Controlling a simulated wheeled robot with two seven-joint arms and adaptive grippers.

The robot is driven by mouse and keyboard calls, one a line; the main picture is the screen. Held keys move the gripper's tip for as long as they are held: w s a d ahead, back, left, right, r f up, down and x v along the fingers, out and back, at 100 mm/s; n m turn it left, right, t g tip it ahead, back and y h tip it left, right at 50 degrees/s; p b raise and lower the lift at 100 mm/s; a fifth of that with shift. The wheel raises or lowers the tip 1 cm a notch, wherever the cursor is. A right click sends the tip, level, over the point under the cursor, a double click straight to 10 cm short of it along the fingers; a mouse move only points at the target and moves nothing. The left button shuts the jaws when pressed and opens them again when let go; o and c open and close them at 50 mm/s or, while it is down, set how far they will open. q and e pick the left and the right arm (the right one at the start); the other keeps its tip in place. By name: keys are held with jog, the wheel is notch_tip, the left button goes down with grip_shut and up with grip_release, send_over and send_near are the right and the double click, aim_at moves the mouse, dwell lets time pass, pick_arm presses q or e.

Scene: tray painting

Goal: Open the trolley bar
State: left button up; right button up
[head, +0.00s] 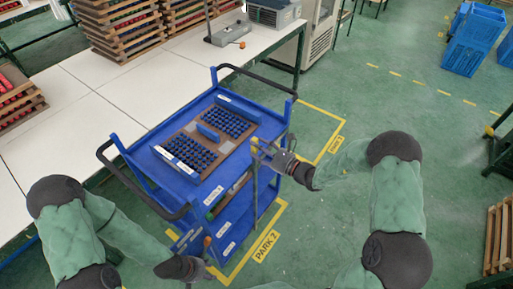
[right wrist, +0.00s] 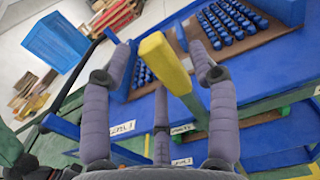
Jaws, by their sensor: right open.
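The blue trolley (head: 160,150) stands beside the white tables, with a tray of dark blue pieces on top. A thin bar (head: 255,190) runs upright at its near right side, by the top shelf's edge. My right gripper (head: 268,152) is at the upper end of this bar. In the right wrist view, the bar's yellow end (right wrist: 165,62) lies between the spread fingers of my right gripper (right wrist: 162,65), which is open; I cannot tell if they touch it. My left gripper (head: 200,272) is low near the trolley's front corner, small and partly hidden; its fingers are unclear.
White tables (head: 75,110) carry stacked wooden trays (head: 120,30) and a grey device (head: 228,35). Yellow floor lines and a PARK 2 mark (head: 265,245) surround the trolley. Blue crates (head: 475,45) stand at the far right. Green floor right of the trolley is mostly clear.

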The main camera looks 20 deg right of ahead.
jog(key=shift+w+a, duration=0.35)
grip_shut()
pick_arm(q)
jog(key=b+x, duration=0.2)
jog(key=w+b+x, duration=0.1)
jog(key=b+x, duration=0.1)
jog(key=shift+d+f, duration=0.15)
jog(key=shift+f, duration=0.2)
pick_arm(e)
jog(key=w+d, duration=1.5)
jog(key=d, duration=0.5)
jog(key=shift+w, duration=0.25)
jog(key=shift+d+r, duration=0.1)
jog(key=shift+r, duration=0.05)
